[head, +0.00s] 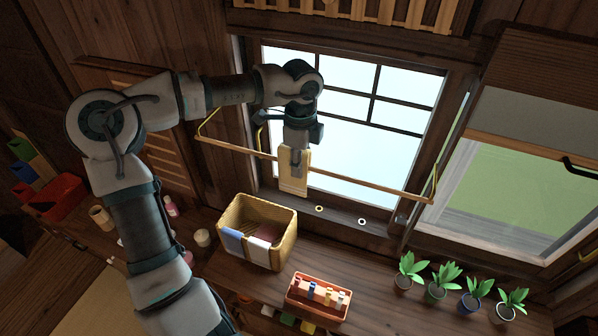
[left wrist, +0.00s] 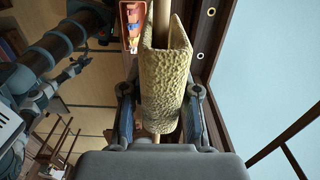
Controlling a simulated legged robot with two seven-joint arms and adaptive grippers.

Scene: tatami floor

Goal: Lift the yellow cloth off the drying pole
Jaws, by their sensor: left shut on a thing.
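The yellow cloth (head: 294,182) hangs folded over the wooden drying pole (head: 352,181), in front of the window. My left gripper (head: 297,158) comes down on it from above and is shut on the cloth. In the left wrist view the cloth (left wrist: 166,85) lies between the two fingers (left wrist: 163,118), draped over the pole (left wrist: 161,20), which runs through its fold. My right gripper is in neither view.
A wicker basket (head: 283,219) with cloths over its rim stands on the shelf below the pole. A red tray (head: 318,311) of small items is in front of it. Several potted plants (head: 437,292) stand at right. The window (head: 350,110) is behind the pole.

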